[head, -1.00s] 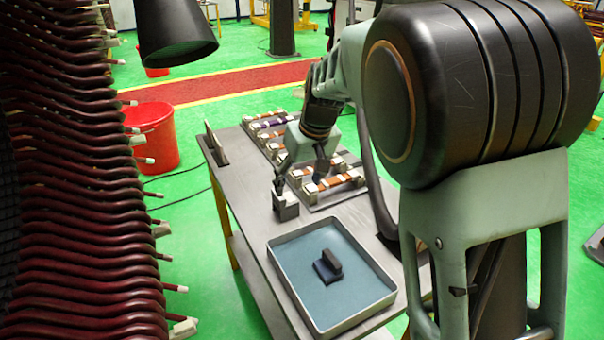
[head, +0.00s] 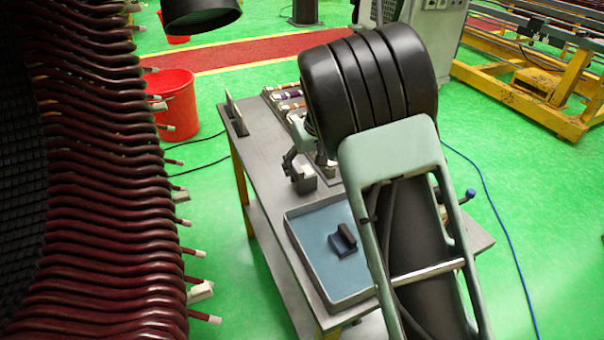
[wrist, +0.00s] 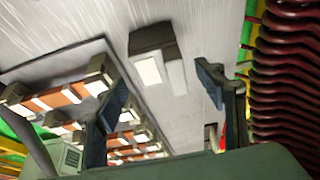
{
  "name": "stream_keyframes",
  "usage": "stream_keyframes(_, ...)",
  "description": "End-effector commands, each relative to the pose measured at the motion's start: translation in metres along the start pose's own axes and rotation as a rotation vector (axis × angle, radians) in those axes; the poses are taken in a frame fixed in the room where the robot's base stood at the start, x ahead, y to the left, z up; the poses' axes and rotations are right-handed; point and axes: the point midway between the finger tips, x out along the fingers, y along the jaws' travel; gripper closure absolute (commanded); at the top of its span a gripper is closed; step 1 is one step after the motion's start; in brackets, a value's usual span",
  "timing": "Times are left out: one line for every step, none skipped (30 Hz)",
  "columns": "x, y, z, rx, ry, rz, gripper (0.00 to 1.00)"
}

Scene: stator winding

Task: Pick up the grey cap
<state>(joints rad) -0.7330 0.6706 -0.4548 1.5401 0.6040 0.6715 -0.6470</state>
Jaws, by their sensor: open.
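A small grey block with pale faces, which looks like the grey cap (head: 303,182), stands on the grey table. In the wrist view the cap (wrist: 151,40) lies ahead of the fingers, toward the top of the picture. My gripper (wrist: 163,90) is open, with one dark finger to each side and nothing between them. In the head view my gripper (head: 307,163) is just above and beside the cap, partly hidden by my arm. I cannot tell whether a finger touches it.
Racks of orange and white bars (wrist: 68,98) lie beside the cap. A small upright plate (head: 236,114) stands at the table's left edge. Dark red stator coils (head: 105,190) rise at the left.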

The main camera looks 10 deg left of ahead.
Motion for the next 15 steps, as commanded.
stream_keyframes(0.0058,-0.0001,0.0000,0.001,-0.001,0.000,0.36)
stream_keyframes(0.0085,0.0000,0.0001,0.001,-0.001,0.000,0.36)
stream_keyframes(0.0112,0.0002,0.0001,0.000,0.000,0.001,0.36)
stream_keyframes(0.0124,0.0002,-0.0001,0.000,0.000,0.001,0.36)
stream_keyframes(0.0132,0.0002,-0.0003,0.000,0.001,0.001,0.36)
stream_keyframes(0.0138,0.0002,-0.0005,0.000,0.002,0.000,0.36)
stream_keyframes(0.0140,0.0001,-0.0006,0.000,0.002,0.000,0.36)
stream_keyframes(0.0140,0.0001,-0.0006,0.000,0.002,0.000,0.36)
stream_keyframes(0.0139,0.0001,-0.0005,0.000,0.002,0.000,0.36)
stream_keyframes(0.0139,0.0001,-0.0005,0.000,0.002,0.000,0.36)
stream_keyframes(0.0139,0.0001,-0.0005,0.000,0.002,0.000,0.36)
stream_keyframes(0.0139,0.0000,-0.0004,0.000,0.002,0.000,0.38)
stream_keyframes(0.0139,0.0000,-0.0004,0.000,0.002,0.000,0.42)
stream_keyframes(0.0138,0.0000,-0.0004,0.000,0.002,0.000,0.45)
stream_keyframes(0.0138,0.0000,-0.0004,0.000,0.002,0.000,0.49)
